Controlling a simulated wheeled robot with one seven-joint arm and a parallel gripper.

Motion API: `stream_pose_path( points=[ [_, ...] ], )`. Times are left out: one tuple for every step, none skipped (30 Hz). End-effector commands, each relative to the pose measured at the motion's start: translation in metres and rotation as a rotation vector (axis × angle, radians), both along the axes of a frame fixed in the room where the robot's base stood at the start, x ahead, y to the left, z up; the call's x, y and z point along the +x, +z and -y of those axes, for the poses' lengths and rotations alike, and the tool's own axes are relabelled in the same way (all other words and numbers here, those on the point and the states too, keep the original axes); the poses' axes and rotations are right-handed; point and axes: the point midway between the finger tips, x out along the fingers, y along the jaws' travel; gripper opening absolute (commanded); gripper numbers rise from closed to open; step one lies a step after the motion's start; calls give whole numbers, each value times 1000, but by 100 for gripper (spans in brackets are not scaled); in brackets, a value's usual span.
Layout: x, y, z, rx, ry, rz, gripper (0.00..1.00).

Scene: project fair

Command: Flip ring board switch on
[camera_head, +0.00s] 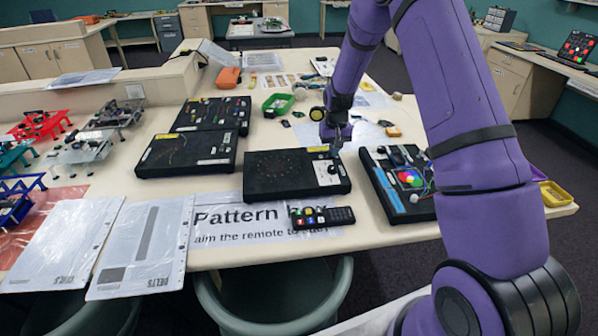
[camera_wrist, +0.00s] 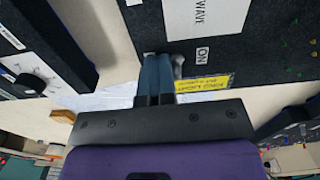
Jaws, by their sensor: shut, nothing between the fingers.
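The ring board (camera_head: 270,185) is a black board in the middle of the table, with a ring of small dots and a white dial panel at its right. My gripper (camera_head: 335,150) is over its upper right corner, by a yellow label. In the wrist view my gripper (camera_wrist: 159,62) is shut and empty, its fingertips close to the board's face. A small grey switch lever (camera_wrist: 178,66) shows right beside the fingers, between them and the "ON" label. Whether they touch, I cannot tell. The fingers partly hide the area around the switch.
A black remote (camera_head: 322,217) lies on the "Pattern" sheet (camera_head: 240,225) in front of the board. Another black board with coloured parts (camera_head: 385,195) stands to the right, and two more black boards (camera_head: 187,155) to the left.

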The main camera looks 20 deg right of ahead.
Motion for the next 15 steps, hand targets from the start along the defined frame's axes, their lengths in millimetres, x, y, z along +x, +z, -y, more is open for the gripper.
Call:
stream_pose_path(
  points=[
    [-1,-2,-2,2,2,-4,0],
    [-1,-2,-3,2,2,-4,0],
    [0,-3,-4,1,2,-4,0],
    [0,-3,-5,1,2,-4,0],
    [0,-3,-5,1,2,-5,0],
    [0,-3,-6,1,2,-5,0],
    [0,-3,-7,1,3,-5,0],
    [0,-3,-8,1,3,-5,0],
    [0,-3,-9,1,3,-6,0],
    [0,-3,-8,1,3,-6,0],
    [0,-3,-8,1,3,-6,0],
    [0,-3,-8,2,3,-6,0],
    [0,-3,-8,2,3,-6,0],
    [0,-3,-8,2,3,-6,0],
    [0,-3,-8,2,3,-5,0]
  ],
)
